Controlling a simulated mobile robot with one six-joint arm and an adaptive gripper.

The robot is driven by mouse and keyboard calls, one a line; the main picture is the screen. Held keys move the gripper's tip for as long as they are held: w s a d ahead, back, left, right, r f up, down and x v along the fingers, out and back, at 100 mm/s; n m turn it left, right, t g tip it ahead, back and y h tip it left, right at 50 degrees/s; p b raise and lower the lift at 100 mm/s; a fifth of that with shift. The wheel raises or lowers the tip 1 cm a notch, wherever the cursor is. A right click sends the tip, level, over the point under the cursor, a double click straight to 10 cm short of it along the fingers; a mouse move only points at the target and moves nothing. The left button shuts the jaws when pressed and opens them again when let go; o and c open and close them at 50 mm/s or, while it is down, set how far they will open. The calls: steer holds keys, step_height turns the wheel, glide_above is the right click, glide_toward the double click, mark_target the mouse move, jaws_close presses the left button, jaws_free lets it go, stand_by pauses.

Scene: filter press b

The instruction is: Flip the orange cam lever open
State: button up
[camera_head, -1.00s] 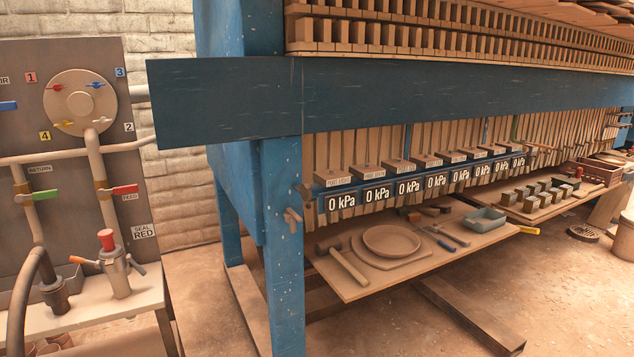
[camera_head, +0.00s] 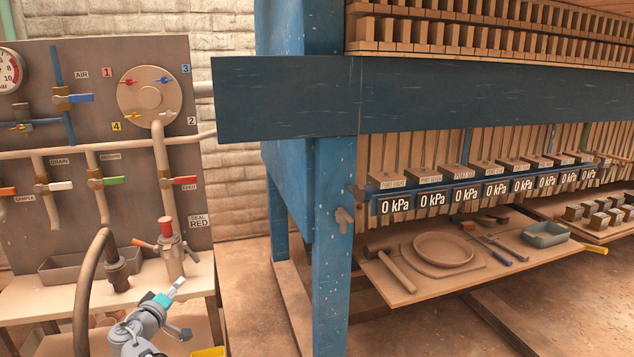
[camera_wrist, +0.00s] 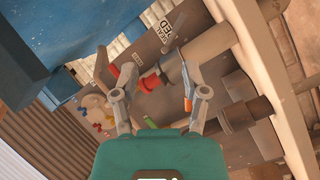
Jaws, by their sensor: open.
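A grey coupling (camera_head: 173,262) with a red plug (camera_head: 166,228) stands upright on the bench at the left in the head view. The orange cam lever (camera_head: 142,243) sticks out from its upper left side. In the wrist view the coupling (camera_wrist: 174,68) and red plug (camera_wrist: 127,76) lie ahead, between and beyond the fingers. An orange-tipped strip (camera_wrist: 188,104) shows beside the right finger; whether it is the lever or touches the finger I cannot tell. My gripper (camera_head: 179,284) is open and empty, in front of and below the coupling in the head view.
A dark hose fitting (camera_head: 117,272) stands left of the coupling, its hose (camera_head: 84,290) arching forward. The valve panel (camera_head: 80,210) rises behind, with the red FEED handle (camera_head: 185,181) above. The blue press frame (camera_head: 333,240) stands to the right.

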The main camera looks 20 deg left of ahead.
steer(key=w+d+f+m+g+h, duration=0.25)
steer(key=w+d, duration=0.35)
steer(key=d, duration=0.5)
steer(key=w+d+f+m+g+h, duration=0.1)
steer(key=w+d+f+m+h, duration=0.15)
steer(key=w+d, duration=0.55)
steer(key=s+d+f+m+g+h, duration=0.1)
steer(key=d+f+m+g, duration=0.15)
steer(key=d, duration=1.05)
steer(key=s+d+f+m+g, duration=0.1)
steer(key=d+f+g, duration=0.3)
steer(key=d, duration=0.9)
steer(key=s+d+f+m+g+h, duration=0.1)
steer(key=d+f+m+g, duration=0.2)
steer(key=d, duration=1)
steer(key=s+d+f+m+g+y, duration=0.1)
steer(key=s+d+g+y, duration=0.1)
steer(key=s+d, duration=0.5)
steer(key=s+d+f+g+y, duration=0.2)
steer(key=s+d, duration=0.2)
steer(key=d, duration=0.4)
step_height(320, 180, up, 20)
steer(key=p, duration=1.9)
steer(key=shift+f+p, duration=0.2)
steer(key=shift+p, duration=0.15)
steer(key=shift+a, duration=0.1)
